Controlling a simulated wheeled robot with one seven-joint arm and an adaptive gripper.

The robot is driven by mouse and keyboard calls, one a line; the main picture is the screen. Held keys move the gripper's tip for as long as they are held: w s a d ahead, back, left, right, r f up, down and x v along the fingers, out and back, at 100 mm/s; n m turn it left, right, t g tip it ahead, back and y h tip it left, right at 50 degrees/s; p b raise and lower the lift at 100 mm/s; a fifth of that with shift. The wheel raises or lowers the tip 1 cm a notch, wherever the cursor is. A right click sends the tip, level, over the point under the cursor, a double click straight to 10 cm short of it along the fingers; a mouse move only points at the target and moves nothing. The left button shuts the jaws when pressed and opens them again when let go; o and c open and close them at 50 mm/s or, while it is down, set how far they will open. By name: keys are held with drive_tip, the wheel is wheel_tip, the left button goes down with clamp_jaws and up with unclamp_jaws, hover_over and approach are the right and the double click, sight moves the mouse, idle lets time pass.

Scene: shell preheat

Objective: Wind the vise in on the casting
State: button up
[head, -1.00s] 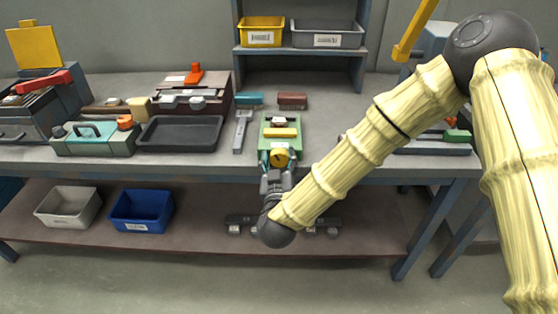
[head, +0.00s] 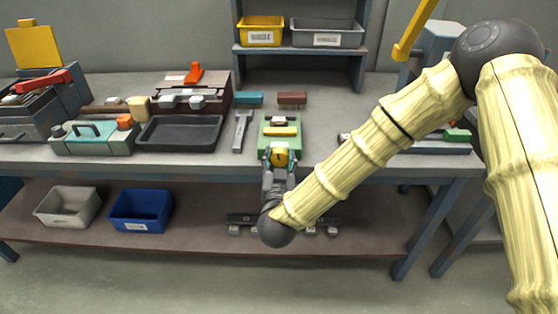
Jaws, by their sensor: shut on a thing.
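The green vise (head: 292,150) stands at the front edge of the bench, in the middle of the head view. A yellow bar-shaped piece (head: 281,131) lies across it, with a dark and pale piece just behind; I cannot tell which of these is the casting. A round yellow knob with a dark mark (head: 280,157) is at the vise's front. My gripper (head: 279,167) reaches up to this knob from the front and is shut on it. The fingertips are partly hidden by the knob and wrist.
A grey flat tool (head: 242,131) lies just left of the vise. Teal (head: 249,98) and dark red (head: 292,99) blocks lie behind. A black tray (head: 180,133) sits further left. A shelf with yellow (head: 261,31) and grey (head: 327,33) bins stands at the back.

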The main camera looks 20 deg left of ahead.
drive_tip(key=shift+m, duration=0.5)
drive_tip(key=o, duration=0.7)
drive_tip(key=shift+o, duration=0.2)
drive_tip(key=shift+s, duration=0.1)
drive_tip(key=v, duration=1.1)
drive_tip(key=shift+s, duration=0.35)
drive_tip(key=shift+d, duration=0.1)
